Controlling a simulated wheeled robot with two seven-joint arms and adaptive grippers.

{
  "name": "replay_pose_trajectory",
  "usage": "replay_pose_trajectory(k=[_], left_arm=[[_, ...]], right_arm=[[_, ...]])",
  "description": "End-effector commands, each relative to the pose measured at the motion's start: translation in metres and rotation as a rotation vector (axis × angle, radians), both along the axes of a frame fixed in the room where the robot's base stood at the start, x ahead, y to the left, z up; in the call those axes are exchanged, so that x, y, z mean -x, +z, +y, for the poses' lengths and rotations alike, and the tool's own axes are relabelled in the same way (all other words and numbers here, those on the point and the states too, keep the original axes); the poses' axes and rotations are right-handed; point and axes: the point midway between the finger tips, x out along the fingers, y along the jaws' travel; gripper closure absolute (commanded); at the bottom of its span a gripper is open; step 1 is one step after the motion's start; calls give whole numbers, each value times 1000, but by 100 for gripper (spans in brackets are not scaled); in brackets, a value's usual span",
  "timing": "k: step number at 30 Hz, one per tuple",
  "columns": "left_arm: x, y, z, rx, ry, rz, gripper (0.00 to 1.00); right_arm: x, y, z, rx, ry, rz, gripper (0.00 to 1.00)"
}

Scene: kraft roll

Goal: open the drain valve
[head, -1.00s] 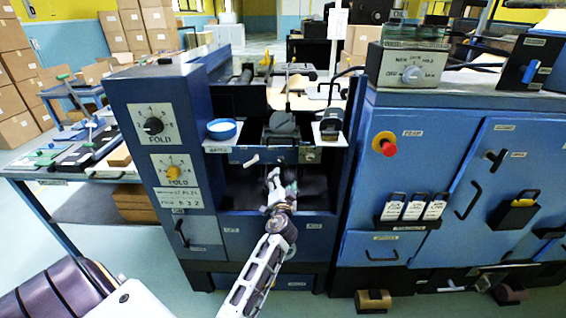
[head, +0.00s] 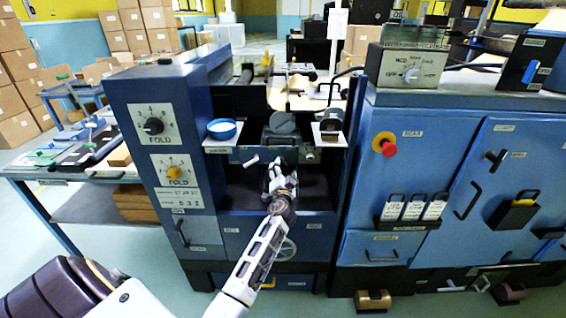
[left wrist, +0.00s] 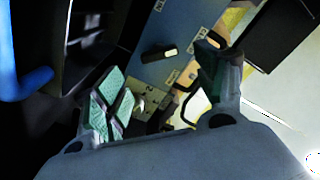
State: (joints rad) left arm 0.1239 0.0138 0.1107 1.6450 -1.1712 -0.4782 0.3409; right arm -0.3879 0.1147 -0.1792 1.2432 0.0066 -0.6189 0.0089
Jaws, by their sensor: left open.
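No part is legibly marked as the drain valve, so I cannot tell which one it is. A small white lever (head: 251,160) sticks out below the front ledge of the blue machine, left of a round knob (head: 310,156). A grey handwheel (head: 287,250) sits low on the machine's front. My left gripper (head: 279,168) is in front of the dark recess, right of and slightly below the lever, apart from it. In the left wrist view its fingers (left wrist: 165,92) are spread and empty. Beyond them, a dark handle with a pale end (left wrist: 160,52) lies on a blue panel. My right gripper is not in view.
A panel with two dials (head: 172,172) stands left of the recess. A blue cabinet with a red stop button (head: 386,144) stands right. The floor in front is partly clear.

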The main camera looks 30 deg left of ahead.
Motion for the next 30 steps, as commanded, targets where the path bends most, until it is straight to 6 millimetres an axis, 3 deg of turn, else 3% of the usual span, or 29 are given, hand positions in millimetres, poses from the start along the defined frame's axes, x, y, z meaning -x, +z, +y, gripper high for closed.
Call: replay_pose_trajectory(k=[18,30], left_arm=[[-47,1,30,0,1,-1,29],[-62,0,38,0,0,0,29]], right_arm=[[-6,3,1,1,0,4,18],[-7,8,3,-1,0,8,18]])
